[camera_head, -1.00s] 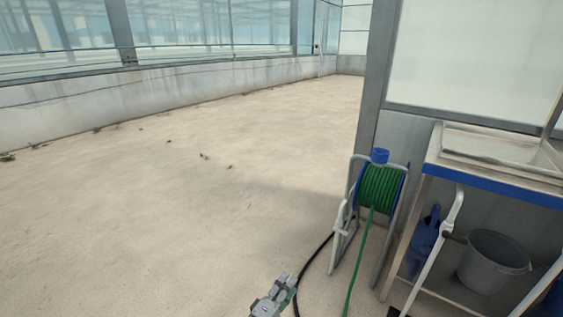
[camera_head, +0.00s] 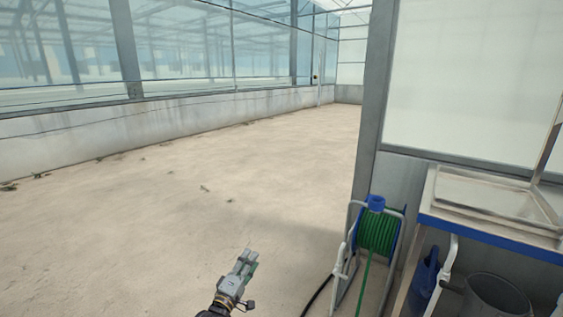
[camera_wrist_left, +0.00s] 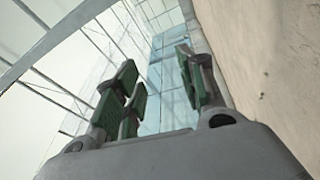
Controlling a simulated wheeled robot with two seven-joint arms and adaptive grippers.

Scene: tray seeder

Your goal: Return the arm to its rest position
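My left gripper (camera_head: 243,264) shows at the bottom centre of the head view, in front of the bare floor and left of the hose reel. In the left wrist view the left gripper's green-padded fingers (camera_wrist_left: 160,95) stand apart with nothing between them. Behind them are the glass wall and roof frames. My right gripper is in neither view.
A green hose reel (camera_head: 377,236) on a grey frame stands right of the gripper. A bench (camera_head: 490,232) with a blue edge is at the right, with a blue can (camera_head: 424,280) and a grey bucket (camera_head: 497,298) below. The sandy floor (camera_head: 150,240) at left is clear.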

